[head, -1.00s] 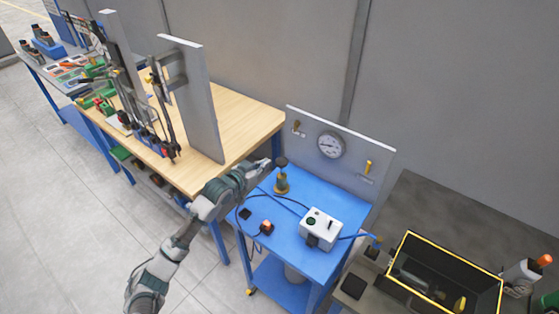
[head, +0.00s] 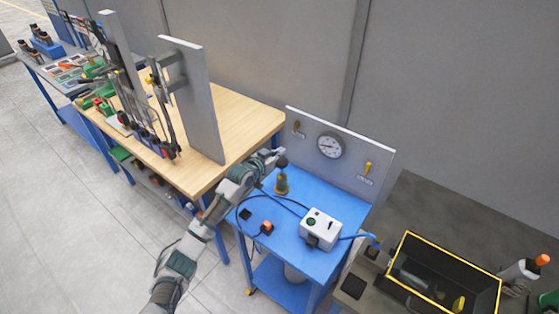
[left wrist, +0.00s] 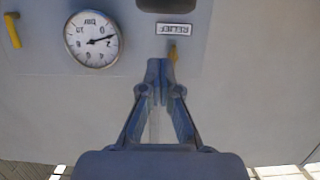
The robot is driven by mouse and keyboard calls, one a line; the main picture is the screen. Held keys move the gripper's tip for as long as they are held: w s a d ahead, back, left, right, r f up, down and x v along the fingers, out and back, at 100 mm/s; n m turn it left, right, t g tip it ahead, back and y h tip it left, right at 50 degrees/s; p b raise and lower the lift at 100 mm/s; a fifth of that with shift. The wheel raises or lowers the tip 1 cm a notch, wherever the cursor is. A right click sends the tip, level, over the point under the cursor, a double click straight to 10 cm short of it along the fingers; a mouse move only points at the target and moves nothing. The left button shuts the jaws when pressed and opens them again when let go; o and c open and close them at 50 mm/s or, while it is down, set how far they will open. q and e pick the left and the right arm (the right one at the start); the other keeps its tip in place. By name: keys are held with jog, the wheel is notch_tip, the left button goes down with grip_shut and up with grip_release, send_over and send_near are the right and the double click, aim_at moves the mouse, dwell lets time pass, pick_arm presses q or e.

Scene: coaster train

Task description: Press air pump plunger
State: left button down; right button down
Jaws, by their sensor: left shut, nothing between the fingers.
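The air pump (head: 281,187) stands upright on the blue cart, with a brass-coloured body and a dark round plunger knob (head: 282,163) on top. My left gripper (head: 281,152) is shut and empty, right at the knob's upper edge in the head view. I cannot tell whether it touches the knob. In the left wrist view the closed fingers (left wrist: 160,66) point toward the grey gauge panel. A dark shape (left wrist: 167,5) at that view's top edge may be the knob. My right gripper is not in view.
The blue cart (head: 274,225) carries a white box (head: 320,230), cables and an orange-topped part (head: 267,228). A panel with a round gauge (head: 330,145) stands behind the pump. A wooden bench (head: 240,115) is to the left and a yellow-edged black bin (head: 400,277) to the right.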

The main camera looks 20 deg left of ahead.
aim_at(279, 164)
pick_arm(q)
notch_tip(279, 164, down, 3)
jog(key=shift+r, duration=0.15)
jog(key=shift+a+f, duration=0.3)
jog(key=shift+f, duration=0.4)
jog(key=shift+d+f, duration=0.1)
jog(key=shift+d, duration=0.05)
